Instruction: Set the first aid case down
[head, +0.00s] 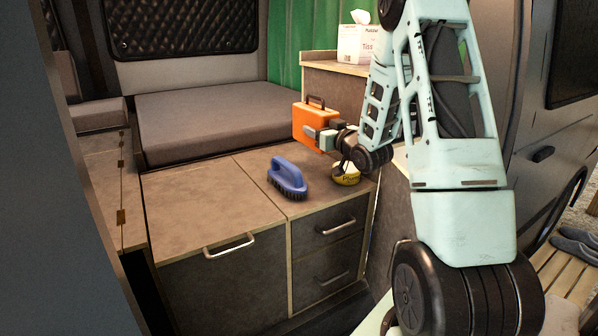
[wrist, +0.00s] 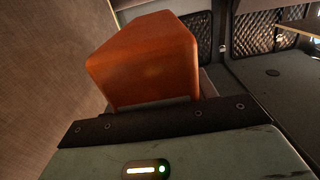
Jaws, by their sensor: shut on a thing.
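The first aid case (head: 313,122) is an orange box with a dark handle on top. In the head view it is upright at the back right of the brown cabinet top (head: 205,205). My gripper (head: 322,137) is shut on the case from its right side. In the wrist view the orange case (wrist: 145,62) fills the space beyond the gripper. I cannot tell whether the bottom of the case touches the cabinet top or is a little above it.
A blue scrubbing brush (head: 287,176) and a yellow tin (head: 346,175) stand on the cabinet top in front of the case. A tissue box (head: 361,44) stands on a higher shelf behind. A grey cushion (head: 200,120) lies at the back left. The left cabinet top is clear.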

